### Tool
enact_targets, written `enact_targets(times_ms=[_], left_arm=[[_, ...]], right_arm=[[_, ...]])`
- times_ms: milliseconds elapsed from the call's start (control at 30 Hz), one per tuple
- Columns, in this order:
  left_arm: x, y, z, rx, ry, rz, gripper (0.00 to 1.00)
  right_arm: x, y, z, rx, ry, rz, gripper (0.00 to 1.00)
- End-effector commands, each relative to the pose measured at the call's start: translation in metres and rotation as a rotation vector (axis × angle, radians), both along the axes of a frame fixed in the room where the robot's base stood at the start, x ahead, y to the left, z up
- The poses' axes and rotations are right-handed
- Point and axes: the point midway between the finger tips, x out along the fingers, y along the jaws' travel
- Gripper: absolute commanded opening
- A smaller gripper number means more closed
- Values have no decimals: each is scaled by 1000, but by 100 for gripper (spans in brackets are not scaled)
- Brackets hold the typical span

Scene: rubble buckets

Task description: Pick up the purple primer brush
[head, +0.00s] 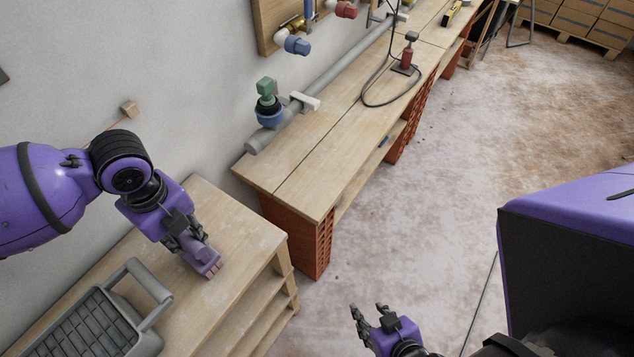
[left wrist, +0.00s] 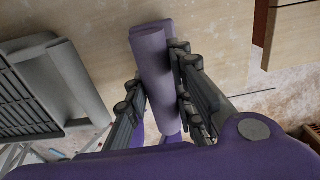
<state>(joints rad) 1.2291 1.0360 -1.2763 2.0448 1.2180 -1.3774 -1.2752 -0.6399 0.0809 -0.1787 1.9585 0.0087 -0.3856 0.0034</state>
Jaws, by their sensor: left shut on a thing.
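The purple primer brush (head: 204,256) is in my left gripper (head: 188,242), over the wooden shelf unit by the wall. Its pinkish end points down and toward the right in the head view. In the left wrist view the brush (left wrist: 154,75) shows as a purple, rounded body between the two dark fingers of my left gripper (left wrist: 158,88). The fingers are shut on it. I cannot tell whether its lower end touches the wood. My right gripper (head: 368,312) is empty with its fingers apart, over the floor at the bottom of the head view.
A grey tray with a ribbed grid and a handle (head: 150,284) lies left of the brush on the shelf unit (head: 240,243). A long plank bench (head: 330,150) on red bricks holds a grey pipe, a valve and a cable. The floor to the right is open.

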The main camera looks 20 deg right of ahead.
Motion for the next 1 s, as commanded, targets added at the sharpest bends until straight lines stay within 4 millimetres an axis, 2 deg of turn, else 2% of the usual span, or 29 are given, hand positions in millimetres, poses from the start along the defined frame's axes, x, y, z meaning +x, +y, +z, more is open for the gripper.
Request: enact_targets(times_ms=[267,367,500,767,900,1000], left_arm=[[1,0,6,-1,-3,0,0],[2,0,14,-1,-4,0,0],[0,-1,36,-1,-3,-2,0],[-47,-17,95,-2,-7,-6,0],[-82,-30,109,-3,-2,-8,0],[-101,-36,118,-3,-3,-6,0]], right_arm=[[4,1,1,2,-6,1,40],[4,1,2,2,-7,1,40],[5,0,3,-2,-8,6,40],[12,-1,11,-5,-22,15,40],[13,1,13,-2,-26,17,40],[14,1,15,0,-27,17,40]])
